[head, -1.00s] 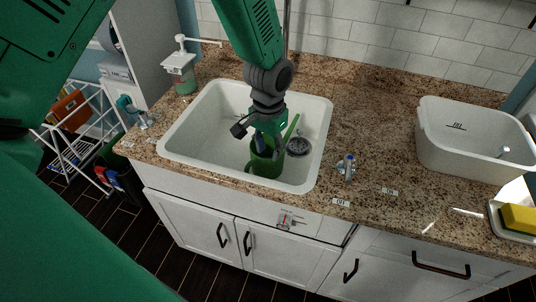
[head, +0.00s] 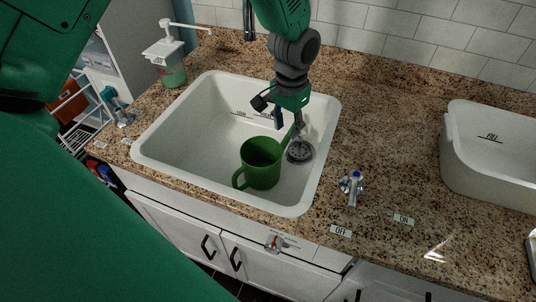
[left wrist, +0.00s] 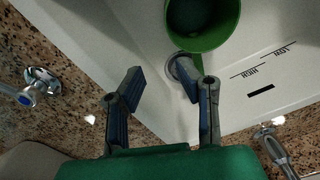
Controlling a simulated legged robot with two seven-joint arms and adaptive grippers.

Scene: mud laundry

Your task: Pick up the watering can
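The green watering can (head: 261,163) stands in the white sink (head: 190,125), its handle toward the front left and its spout rising behind right. Part of it also shows at the top of the left wrist view (left wrist: 205,22). My left gripper (head: 288,125) is above the sink, behind and right of the can's body, near the spout. In the left wrist view its two blue-padded fingers (left wrist: 170,90) are spread apart with nothing between them. The fingers partly cover the spout in the head view. My right gripper is in neither view.
The drain (head: 299,152) lies right of the can. A blue-topped tap handle (head: 351,187) stands on the granite counter right of the sink. A soap dispenser (head: 168,62) is at the back left, and a white basin (head: 490,150) at the right.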

